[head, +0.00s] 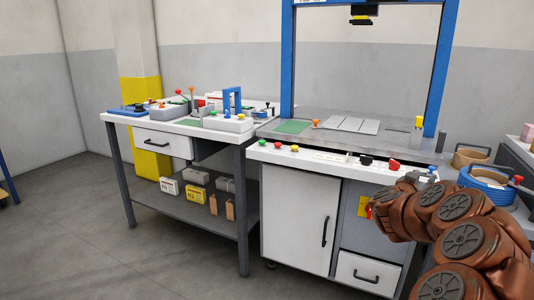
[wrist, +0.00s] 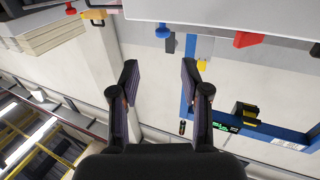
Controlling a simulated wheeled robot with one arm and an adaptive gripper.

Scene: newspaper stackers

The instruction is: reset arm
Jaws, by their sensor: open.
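My gripper (wrist: 160,75) shows in the wrist view with its two dark fingers spread apart and nothing between them. Pale wall lies behind the gap. In the head view my brown arm is folded at the lower right, beside the front of the blue-framed machine (head: 437,75); the fingers cannot be made out there. The wrist view is tilted, with a light worktop edge (wrist: 225,12) across the top and the machine's blue frame (wrist: 188,95) at the right.
A side table (head: 243,155) with fixtures stands left of the machine's cabinet (head: 295,215). A coil of blue hose (head: 487,184) lies close to my arm at the right. Red knobs (head: 393,165) stick up along the machine's front edge.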

